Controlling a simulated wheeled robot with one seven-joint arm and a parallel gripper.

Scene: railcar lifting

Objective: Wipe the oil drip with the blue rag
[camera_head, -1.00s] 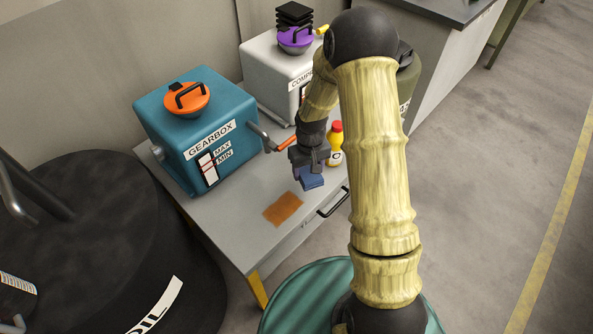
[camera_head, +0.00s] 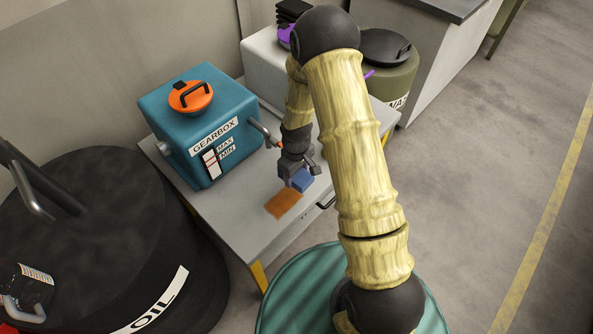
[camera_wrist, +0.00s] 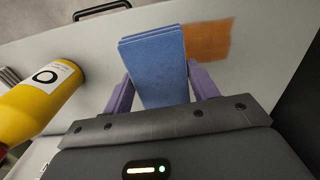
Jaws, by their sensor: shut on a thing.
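The oil drip is a flat orange-brown patch (camera_head: 283,203) on the grey bench top. It also shows in the wrist view (camera_wrist: 210,42), just past the rag and to its right. The blue rag (camera_head: 301,180) is a folded pad, also seen in the wrist view (camera_wrist: 155,62). My gripper (camera_head: 296,178) is shut on the rag, with a purple finger on each side. The rag is right beside the far edge of the patch in the head view. I cannot tell whether it touches the bench top.
The teal gearbox (camera_head: 203,125) stands on the bench to the left, its spout pointing toward my wrist. A yellow bottle (camera_wrist: 38,103) stands close by at the left in the wrist view. A black oil drum (camera_head: 95,235) is at the lower left. A bench handle (camera_head: 326,202) juts out at the front.

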